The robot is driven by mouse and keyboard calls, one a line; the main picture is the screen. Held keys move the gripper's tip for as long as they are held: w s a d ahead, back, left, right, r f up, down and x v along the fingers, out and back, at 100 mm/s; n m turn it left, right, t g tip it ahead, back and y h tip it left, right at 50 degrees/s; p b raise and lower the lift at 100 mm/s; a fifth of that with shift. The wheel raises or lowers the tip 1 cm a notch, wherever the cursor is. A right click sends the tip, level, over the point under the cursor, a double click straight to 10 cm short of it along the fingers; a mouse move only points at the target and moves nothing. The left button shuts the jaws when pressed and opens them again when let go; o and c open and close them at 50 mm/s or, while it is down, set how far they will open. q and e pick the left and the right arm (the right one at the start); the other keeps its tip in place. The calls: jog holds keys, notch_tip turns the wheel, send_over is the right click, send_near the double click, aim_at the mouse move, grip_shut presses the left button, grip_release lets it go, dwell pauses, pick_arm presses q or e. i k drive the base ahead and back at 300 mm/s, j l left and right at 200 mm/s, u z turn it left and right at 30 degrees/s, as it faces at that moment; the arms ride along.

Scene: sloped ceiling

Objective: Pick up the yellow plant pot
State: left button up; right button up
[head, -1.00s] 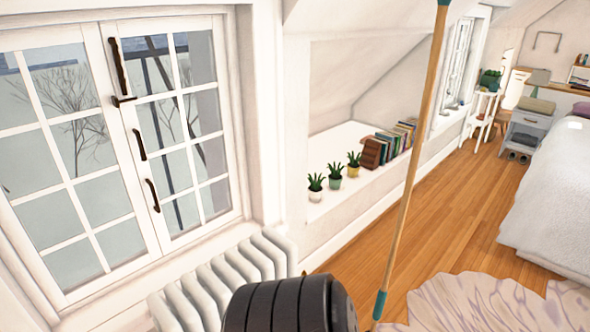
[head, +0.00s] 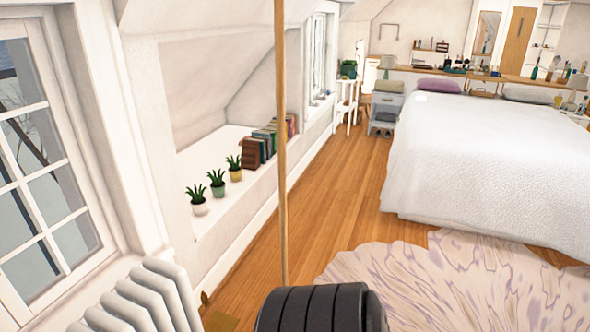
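The yellow plant pot (head: 235,175) holds a small green plant. It stands upright on the white alcove ledge at the left of the head view, nearest the books. A green pot (head: 217,190) and a white pot (head: 199,208) with similar plants stand beside it in a row. A black ribbed rounded part, which seems to be mine, shows at the bottom edge. Neither of my grippers shows, and nothing touches the yellow pot.
A thin wooden pole (head: 281,150) stands upright in front of the ledge, right of the pots. A white radiator (head: 145,300) is at lower left. Books (head: 268,140) stand beyond the pots. A bed (head: 470,165) and pale rug (head: 440,285) lie right; wood floor (head: 340,195) between is clear.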

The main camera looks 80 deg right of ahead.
aim_at(235, 171)
jog(key=l+z, duration=0.3)
jog(key=l, duration=0.3)
jog(key=l+z, duration=0.35)
jog(key=l, duration=0.2)
jog(key=l+z, duration=0.3)
jog(key=l, duration=0.3)
jog(key=i+l+z, duration=0.3)
jog(key=l, duration=0.25)
jog(key=i+l, duration=0.1)
jog(key=l, duration=0.3)
jog(key=i+l, duration=0.1)
jog(key=l, duration=0.3)
jog(key=i+l, duration=0.1)
jog(key=l, duration=0.3)
jog(key=i+l, duration=0.1)
jog(key=l, duration=0.25)
jog(key=l+z, duration=0.1)
jog(key=l, duration=0.3)
jog(key=i+l, duration=0.2)
jog(key=l, duration=0.15)
jog(key=i+l+u, duration=0.1)
jog(key=i+l, duration=0.35)
jog(key=l, duration=0.2)
